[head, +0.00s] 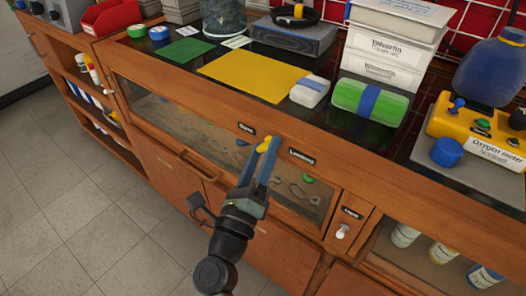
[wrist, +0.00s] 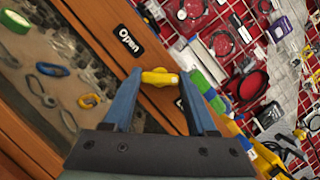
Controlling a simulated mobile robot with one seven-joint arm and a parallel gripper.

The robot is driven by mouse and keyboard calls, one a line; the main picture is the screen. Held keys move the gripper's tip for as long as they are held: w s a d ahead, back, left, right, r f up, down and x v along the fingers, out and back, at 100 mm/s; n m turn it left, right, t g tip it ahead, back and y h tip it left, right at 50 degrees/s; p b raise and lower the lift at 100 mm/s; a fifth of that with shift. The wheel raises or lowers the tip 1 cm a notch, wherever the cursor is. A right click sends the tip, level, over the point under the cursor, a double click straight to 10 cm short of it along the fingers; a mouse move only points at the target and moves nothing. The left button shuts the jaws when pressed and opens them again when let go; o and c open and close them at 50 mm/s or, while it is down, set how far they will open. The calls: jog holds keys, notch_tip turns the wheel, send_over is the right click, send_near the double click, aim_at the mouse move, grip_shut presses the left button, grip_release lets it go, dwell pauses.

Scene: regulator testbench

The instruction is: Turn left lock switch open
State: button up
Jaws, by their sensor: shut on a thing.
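The left lock switch is a small yellow handle on the wooden cabinet front, between two dark labels; its yellow end (head: 241,142) shows at the gripper tip in the head view. In the wrist view the yellow switch (wrist: 159,78) lies crosswise between the two blue fingertips, which touch its ends. My gripper (head: 267,146) is shut on it; it also shows in the wrist view (wrist: 161,80). The "Open" label (wrist: 128,39) is readable in the wrist view, left of the switch. The "Locked" label (head: 301,156) sits to the right in the head view. The fingers hide part of the switch.
A second switch, white (head: 342,231), sits lower right under its own label. Glass display windows (head: 180,107) flank the wooden front. The worktop above holds a yellow mat (head: 250,78), a green roll (head: 371,101) and a yellow oxygen meter (head: 470,128). The floor is clear.

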jog(key=shift+c, duration=1.1)
